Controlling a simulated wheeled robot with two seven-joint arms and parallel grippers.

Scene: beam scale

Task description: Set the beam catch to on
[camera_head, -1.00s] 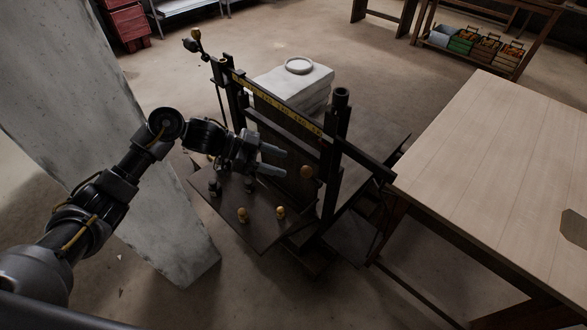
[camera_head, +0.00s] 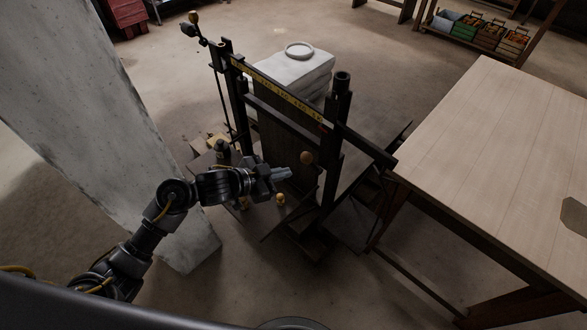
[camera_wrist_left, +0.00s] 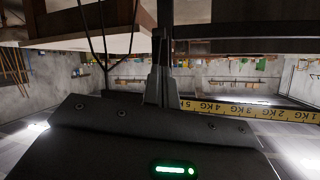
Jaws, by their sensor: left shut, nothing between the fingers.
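The dark beam scale (camera_head: 333,160) stands in the middle of the head view, with a yellow graduated beam (camera_head: 283,93) across its top. A round wooden knob (camera_head: 306,158) sits on the front of its frame; I cannot tell whether it belongs to the beam catch, or how the catch is set. My left gripper (camera_head: 288,173) is shut and empty, a little left of and below the knob in the picture, apart from it. In the left wrist view the closed fingers (camera_wrist_left: 160,86) show in front of a dark post, and the yellow beam (camera_wrist_left: 262,111) appears upside down.
Brass-coloured weights (camera_head: 281,198) stand on the scale's low shelf beneath my gripper. White sacks (camera_head: 300,72) lie behind the beam. A concrete pillar (camera_head: 95,120) is at left, and a pale wooden table (camera_head: 490,170) at right.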

